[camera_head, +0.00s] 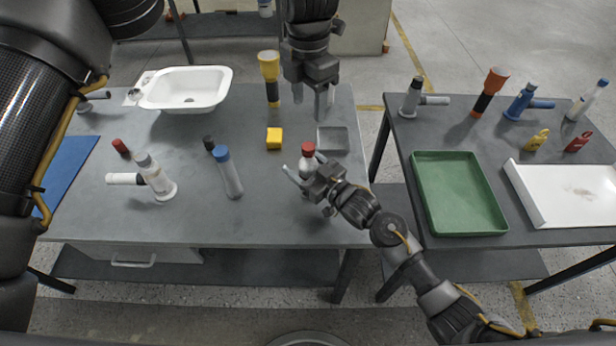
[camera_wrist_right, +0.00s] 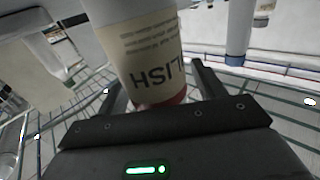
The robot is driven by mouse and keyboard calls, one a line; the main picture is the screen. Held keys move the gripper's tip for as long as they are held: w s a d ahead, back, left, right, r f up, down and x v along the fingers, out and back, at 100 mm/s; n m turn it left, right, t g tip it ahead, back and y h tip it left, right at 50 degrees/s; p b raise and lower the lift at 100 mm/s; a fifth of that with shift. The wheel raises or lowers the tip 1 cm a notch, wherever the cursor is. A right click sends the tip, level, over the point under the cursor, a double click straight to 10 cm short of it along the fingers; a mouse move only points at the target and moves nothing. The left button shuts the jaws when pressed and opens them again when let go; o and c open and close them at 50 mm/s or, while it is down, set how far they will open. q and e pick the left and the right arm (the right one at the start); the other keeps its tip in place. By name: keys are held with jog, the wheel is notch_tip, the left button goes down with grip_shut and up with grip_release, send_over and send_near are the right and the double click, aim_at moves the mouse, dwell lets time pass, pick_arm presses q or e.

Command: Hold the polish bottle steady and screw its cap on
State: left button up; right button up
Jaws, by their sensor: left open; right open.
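The polish bottle (camera_head: 307,164) stands on the grey table, white with a red top (camera_head: 307,149). I cannot tell whether that red top is the cap or part of the bottle. My right gripper (camera_head: 299,169) is open, its fingers around or close beside the bottle; contact is unclear. In the right wrist view the bottle's cream body (camera_wrist_right: 140,40) fills the middle between the fingers (camera_wrist_right: 158,92), its lettering upside down and a red band by the palm. My left gripper (camera_head: 310,103) is open and empty, pointing down above the table behind the bottle.
A yellow block (camera_head: 274,139), a grey tray (camera_head: 333,139), a yellow flashlight (camera_head: 270,80) and a blue-capped bottle (camera_head: 229,174) are nearby. A white basin (camera_head: 188,88) is at the back left. The right table holds a green tray (camera_head: 458,232).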

jog(key=b+v, duration=0.2)
jog(key=v, duration=0.9)
jog(key=shift+a, duration=0.15)
dwell(0.3)
